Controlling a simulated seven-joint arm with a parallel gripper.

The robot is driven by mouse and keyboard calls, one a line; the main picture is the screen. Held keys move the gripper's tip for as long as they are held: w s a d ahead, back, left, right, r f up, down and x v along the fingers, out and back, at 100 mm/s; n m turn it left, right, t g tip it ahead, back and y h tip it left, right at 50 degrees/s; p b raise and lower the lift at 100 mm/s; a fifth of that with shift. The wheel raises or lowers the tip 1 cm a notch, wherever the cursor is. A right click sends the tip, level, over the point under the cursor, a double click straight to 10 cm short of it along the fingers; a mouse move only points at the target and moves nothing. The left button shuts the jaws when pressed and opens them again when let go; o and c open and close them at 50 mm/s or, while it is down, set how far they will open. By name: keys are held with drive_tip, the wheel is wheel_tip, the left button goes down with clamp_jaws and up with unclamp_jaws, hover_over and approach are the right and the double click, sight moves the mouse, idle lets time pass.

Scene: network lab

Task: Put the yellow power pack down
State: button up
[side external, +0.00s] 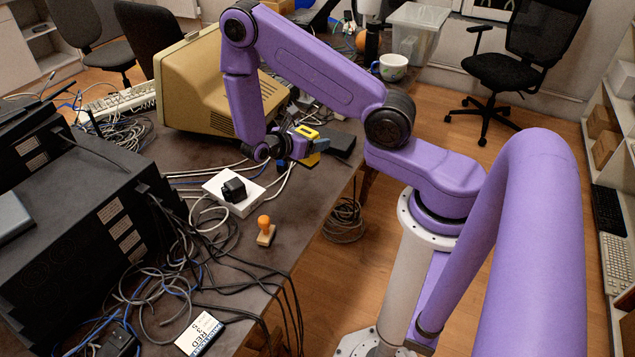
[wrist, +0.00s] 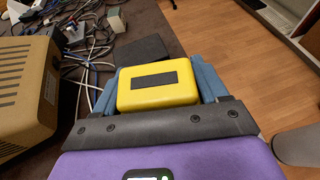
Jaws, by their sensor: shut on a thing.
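The yellow power pack (side external: 306,131) is a small yellow block with a dark strip on its face. In the wrist view the power pack (wrist: 158,86) sits between the two blue fingers of my gripper (wrist: 160,88), which are shut on it. In the side view my gripper (side external: 303,146) is over the far right part of the table, and its finger covers the middle of the pack. Whether the pack's underside touches the table is hidden.
A dark flat pad (side external: 338,144) lies beside the pack, near the table's right edge; it also shows in the wrist view (wrist: 140,50). A beige monitor (side external: 190,85) stands close on the left. A white box with a black plug (side external: 222,199), cables and an orange-topped stamp (side external: 265,229) lie nearer.

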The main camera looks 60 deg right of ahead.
drive_tip(key=shift+s+d+f+m+g+y, duration=0.15)
drive_tip(key=shift+s+d+f+m+g, duration=0.3)
drive_tip(key=shift+f, duration=0.95)
drive_tip(key=shift+s+d+f+m+g+y, duration=0.1)
drive_tip(key=shift+s+d+f+m+g, duration=0.3)
drive_tip(key=shift+f, duration=1.05)
drive_tip(key=shift+s+d+f+m+g+y, duration=0.2)
drive_tip(key=shift+d+f, duration=0.45)
drive_tip(key=shift+f, duration=0.75)
drive_tip(key=o, duration=1.4)
drive_tip(key=shift+f, duration=0.15)
drive_tip(key=shift+c, duration=0.2)
